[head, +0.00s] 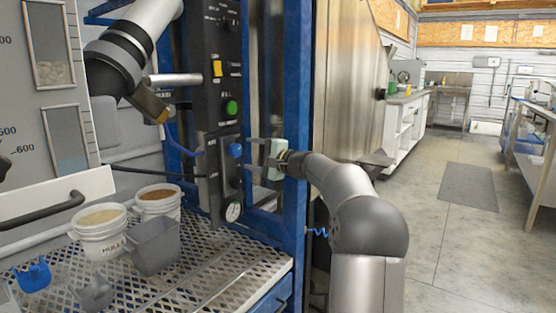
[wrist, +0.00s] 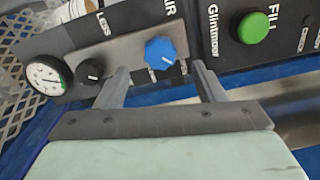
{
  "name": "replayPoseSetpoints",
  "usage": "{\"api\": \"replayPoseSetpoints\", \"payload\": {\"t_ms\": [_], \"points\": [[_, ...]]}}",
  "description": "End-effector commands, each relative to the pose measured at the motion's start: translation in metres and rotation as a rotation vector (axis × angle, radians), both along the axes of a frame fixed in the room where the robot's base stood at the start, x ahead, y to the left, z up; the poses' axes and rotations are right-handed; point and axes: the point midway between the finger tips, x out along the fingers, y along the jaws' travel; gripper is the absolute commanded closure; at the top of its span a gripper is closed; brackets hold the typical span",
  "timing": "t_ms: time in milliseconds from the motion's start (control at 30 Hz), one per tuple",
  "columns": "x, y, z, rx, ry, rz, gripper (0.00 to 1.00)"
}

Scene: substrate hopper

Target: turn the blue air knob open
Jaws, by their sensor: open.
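The blue air knob (head: 236,150) is on the dark control panel (head: 212,135), below the green button. In the wrist view the knob (wrist: 160,52) shows whole, on a grey plate marked "AIR". My gripper (head: 248,156) is open and just to the right of the knob in the head view, its pale green body by the blue frame post. In the wrist view my gripper's (wrist: 160,70) two fingers stand apart, one on each side of the knob, with gaps. I see no finger touching it; the exact depth is hard to tell.
A green FILL button (wrist: 253,27), a small black knob (wrist: 91,69) and a round gauge (wrist: 46,76) share the panel. The blue frame post (head: 296,120) stands close to my arm. White buckets (head: 100,230) and a grey scoop (head: 156,245) sit on the mesh shelf.

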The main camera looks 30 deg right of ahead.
Motion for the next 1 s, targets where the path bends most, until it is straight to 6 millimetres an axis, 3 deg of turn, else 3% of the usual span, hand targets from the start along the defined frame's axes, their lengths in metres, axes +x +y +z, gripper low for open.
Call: {"api": "replayPoseSetpoints", "payload": {"t_ms": [200,400,600,1000], "points": [[-0.051,-0.021,0.002,-0.001,0.002,-0.004,0.37],[-0.082,-0.034,0.002,0.000,0.000,-0.002,0.37],[-0.095,-0.039,0.000,-0.001,0.000,0.000,0.37],[-0.096,-0.039,0.000,0.000,0.000,0.000,0.37]]}}
